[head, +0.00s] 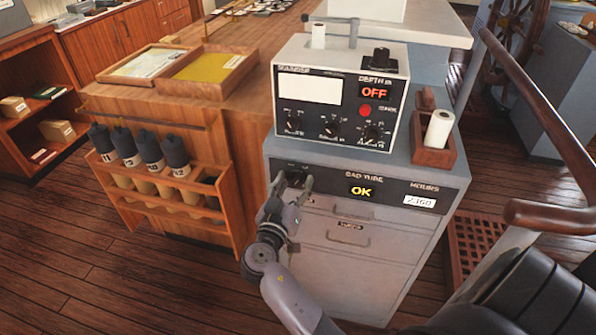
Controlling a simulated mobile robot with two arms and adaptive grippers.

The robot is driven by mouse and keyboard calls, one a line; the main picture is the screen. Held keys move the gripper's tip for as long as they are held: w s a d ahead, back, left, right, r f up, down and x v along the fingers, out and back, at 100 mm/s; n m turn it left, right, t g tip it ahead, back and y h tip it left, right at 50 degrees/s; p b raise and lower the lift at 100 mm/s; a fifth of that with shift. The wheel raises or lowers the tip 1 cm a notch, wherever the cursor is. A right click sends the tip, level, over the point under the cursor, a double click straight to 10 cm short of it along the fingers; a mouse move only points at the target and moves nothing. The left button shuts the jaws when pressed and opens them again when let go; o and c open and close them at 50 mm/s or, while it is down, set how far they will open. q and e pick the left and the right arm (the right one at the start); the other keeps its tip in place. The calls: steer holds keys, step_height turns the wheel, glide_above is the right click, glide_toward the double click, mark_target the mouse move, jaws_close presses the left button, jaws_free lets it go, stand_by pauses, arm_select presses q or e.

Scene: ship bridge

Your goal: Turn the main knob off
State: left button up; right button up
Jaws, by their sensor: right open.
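A grey cabinet (365,245) has a black panel strip along its upper front. At the strip's left end is a small dark knob (296,176), partly hidden by my right gripper; its label and pointing direction are too small to read. My right gripper (293,184) is open, with one fingertip on each side of this knob; I cannot tell whether they touch it. The strip also has a lit "OK" display (361,191) and an hours counter (420,201). The depth unit (340,100) on top shows a red "OFF" display (374,92). My left gripper is not in view.
The depth unit has several small dials and a red button (365,109). A paper roll (438,130) stands in a wooden holder to its right. A wooden rack (170,200) with several dark-capped tubes is left of the cabinet. Open floor (130,285) lies at lower left.

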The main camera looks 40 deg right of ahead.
steer(key=shift+a+r, duration=0.1)
steer(key=c, duration=1.2)
steer(key=shift+o, duration=0.2)
steer(key=shift+n, duration=0.3)
steer(key=shift+n+b, duration=0.55)
steer(key=shift+n, duration=0.45)
steer(key=n, duration=0.3)
steer(key=shift+n, duration=0.4)
steer(key=n, duration=0.5)
steer(key=shift+n+t, duration=0.3)
